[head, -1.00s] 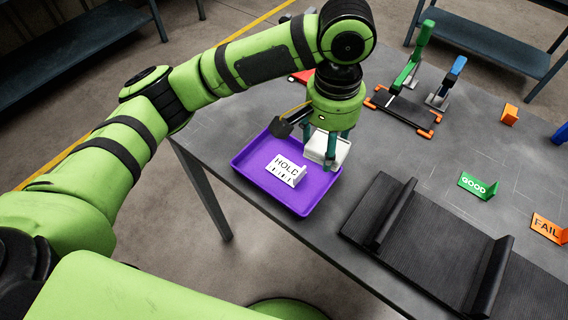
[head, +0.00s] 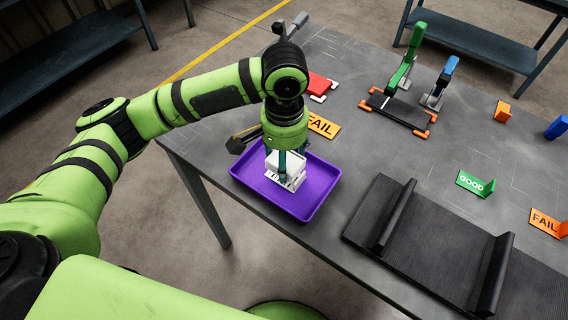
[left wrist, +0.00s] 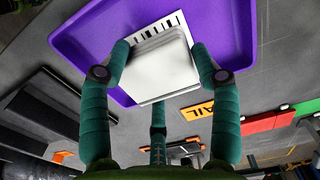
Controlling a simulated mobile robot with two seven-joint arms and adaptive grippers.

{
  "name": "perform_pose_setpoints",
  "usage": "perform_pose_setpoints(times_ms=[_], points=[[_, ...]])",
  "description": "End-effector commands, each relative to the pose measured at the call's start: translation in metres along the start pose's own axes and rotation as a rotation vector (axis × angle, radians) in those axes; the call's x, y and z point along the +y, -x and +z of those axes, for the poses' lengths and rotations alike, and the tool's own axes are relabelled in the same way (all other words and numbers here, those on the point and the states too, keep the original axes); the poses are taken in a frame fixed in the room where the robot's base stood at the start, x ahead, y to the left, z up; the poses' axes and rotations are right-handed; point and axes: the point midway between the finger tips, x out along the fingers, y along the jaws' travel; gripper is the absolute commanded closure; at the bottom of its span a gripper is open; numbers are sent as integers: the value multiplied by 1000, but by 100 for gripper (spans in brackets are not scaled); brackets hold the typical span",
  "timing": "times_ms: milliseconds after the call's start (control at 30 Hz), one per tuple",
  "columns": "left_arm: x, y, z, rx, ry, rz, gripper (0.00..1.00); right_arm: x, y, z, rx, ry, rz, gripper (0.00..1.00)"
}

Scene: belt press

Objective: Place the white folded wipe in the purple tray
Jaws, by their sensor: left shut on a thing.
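The white folded wipe (left wrist: 158,68) is between the fingers of my left gripper (head: 284,166), which is shut on it. It also shows in the head view (head: 291,163), partly hidden by the fingers. The purple tray (head: 318,190) lies on the table near its left edge, and the gripper and wipe are over its middle. In the left wrist view the tray (left wrist: 88,28) shows behind the wipe. A white sign (head: 291,183) in the tray is partly covered by the wipe. I cannot tell whether the wipe touches the tray or sign. My right gripper is not in view.
A black belt bed with two raised bars (head: 400,235) lies right of the tray. An orange FAIL sign (head: 324,125) and a red object (head: 318,84) are behind the tray. A green-handled clamp (head: 405,65) stands farther back.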

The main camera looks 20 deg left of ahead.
Motion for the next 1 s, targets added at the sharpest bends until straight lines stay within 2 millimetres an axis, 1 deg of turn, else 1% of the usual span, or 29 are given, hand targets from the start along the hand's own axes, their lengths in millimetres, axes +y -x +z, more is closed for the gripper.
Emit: perform_pose_setpoints(times_ms=[67,100,133,200,300,467,500,533,567,867,1000], points=[[0,-12,1,-5,2,0,68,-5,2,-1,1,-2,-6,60],[0,-18,2,-6,2,-1,71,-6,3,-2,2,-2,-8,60],[0,-23,1,-6,2,-1,72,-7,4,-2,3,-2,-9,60],[0,-33,2,-8,1,-1,84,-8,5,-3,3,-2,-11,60],[0,-38,2,-5,1,-2,84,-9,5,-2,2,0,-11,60],[0,-39,1,-3,1,-2,85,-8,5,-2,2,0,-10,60],[0,-39,1,-4,1,-2,29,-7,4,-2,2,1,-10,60],[0,-39,1,-4,1,-1,17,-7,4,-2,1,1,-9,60],[0,-39,1,-4,1,-1,14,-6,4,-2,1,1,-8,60],[0,-37,1,-2,1,-1,14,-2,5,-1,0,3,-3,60],[0,-30,0,1,0,0,14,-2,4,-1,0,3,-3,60]])
